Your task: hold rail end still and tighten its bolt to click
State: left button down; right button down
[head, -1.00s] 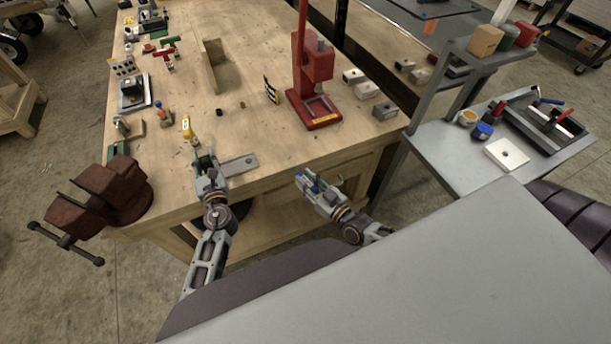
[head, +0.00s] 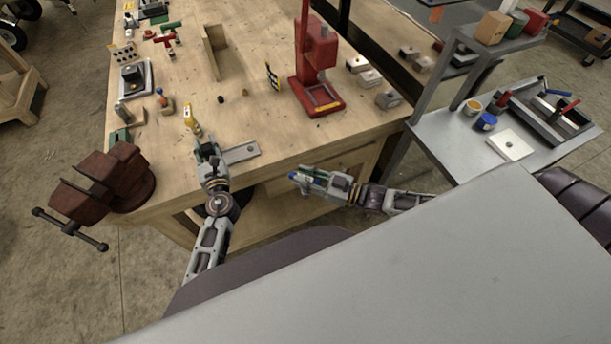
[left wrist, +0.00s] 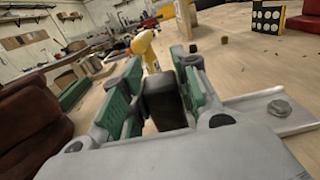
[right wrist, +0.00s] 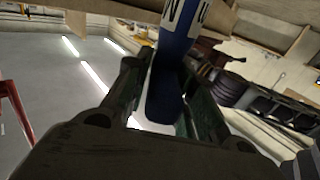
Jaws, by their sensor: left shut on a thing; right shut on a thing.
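The rail is a flat light-grey bar (head: 241,153) lying at the bench's front edge. Its bolt head (left wrist: 280,107) shows on top in the left wrist view. My right gripper (head: 297,174) is shut on a blue-handled tool (right wrist: 168,92) with a white lettered band. It is off the bench's front edge, right of and apart from the rail; the tool's working end is not clear.
A rusty red vise (head: 103,183) stands at the bench's front left corner. The bench middle is largely clear.

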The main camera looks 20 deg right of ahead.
aim_at(311, 181)
jog(key=shift+s+d+r+n+g+y, duration=0.1)
jog(key=shift+s+r+n+g+y, duration=0.55)
jog(key=shift+s+n+g+y, duration=0.25)
jog(key=shift+s+d+r+n+g+y, duration=0.2)
jog(key=shift+s+n+g, duration=0.1)
jog(key=shift+g, duration=0.15)
jog(key=shift+s+d+r+n+g+y, duration=0.1)
jog(key=shift+s+n+g+y, duration=0.15)
jog(key=shift+g, duration=0.2)
jog(key=s+d+r+n+g+y, duration=0.2)
jog(key=s+d+n+g, duration=0.3)
jog(key=g, duration=0.4)
jog(key=w+a+r, duration=0.4)
jog(key=w+a, duration=0.1)
jog(key=w, duration=0.4)
jog(key=w+a+r, duration=0.4)
jog(key=w+a, duration=0.2)
jog(key=w, duration=0.3)
jog(key=w+a+r+n, duration=0.1)
jog(key=w+a+r, duration=0.3)
jog(key=w, duration=0.5)
jog(key=shift+a+r, duration=0.2)
jog(key=shift+a, duration=1.05)
jog(key=shift+f, duration=0.25)
